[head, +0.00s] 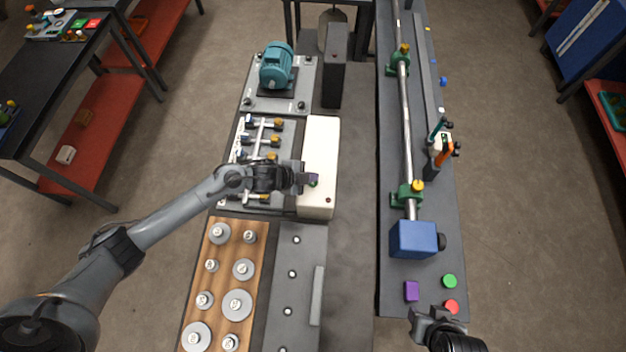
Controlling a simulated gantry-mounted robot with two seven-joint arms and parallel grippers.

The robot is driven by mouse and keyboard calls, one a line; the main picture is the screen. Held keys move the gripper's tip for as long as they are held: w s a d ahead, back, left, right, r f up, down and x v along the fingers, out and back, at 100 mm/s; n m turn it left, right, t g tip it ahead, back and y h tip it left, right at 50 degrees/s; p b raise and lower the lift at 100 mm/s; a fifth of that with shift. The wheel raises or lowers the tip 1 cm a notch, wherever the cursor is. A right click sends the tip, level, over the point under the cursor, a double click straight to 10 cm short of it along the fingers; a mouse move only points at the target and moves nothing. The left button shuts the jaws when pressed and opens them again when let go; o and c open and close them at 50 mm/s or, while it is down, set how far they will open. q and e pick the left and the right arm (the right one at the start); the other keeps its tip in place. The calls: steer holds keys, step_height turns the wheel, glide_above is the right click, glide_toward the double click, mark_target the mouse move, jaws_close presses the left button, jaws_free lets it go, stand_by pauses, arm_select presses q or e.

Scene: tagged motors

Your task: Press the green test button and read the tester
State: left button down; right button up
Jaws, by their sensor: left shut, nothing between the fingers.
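The tester seems to be the white box (320,135) on the middle bench, though I see no label or reading on it. A small green spot, probably the test button (314,183), shows at the tips of my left gripper (310,179). The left gripper is shut and empty, over the white box's near half; I cannot tell whether it touches the button. A small dark red dot (329,200) is on the box's near right corner. My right gripper (434,316) is at the bottom, by the right bench's near end; its fingers are unclear.
A teal motor (276,68) stands on a grey plate behind a fixture with valves (258,145). A wooden board (217,275) holds several metal weights. The right bench carries a long rod (406,130), blue block (412,240), purple block (411,291), green disc (449,281) and red disc (451,306).

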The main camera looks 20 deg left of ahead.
arm_select(q)
steer(key=shift+f, duration=0.25)
stand_by(0.4)
steer(key=shift+f, duration=0.2)
steer(key=shift+f+b, duration=0.4)
stand_by(0.7)
steer(key=shift+r, duration=0.15)
steer(key=shift+r+p, duration=0.2)
steer(key=shift+p, duration=0.1)
steer(key=shift+r+p, duration=0.5)
steer(key=shift+p, duration=0.05)
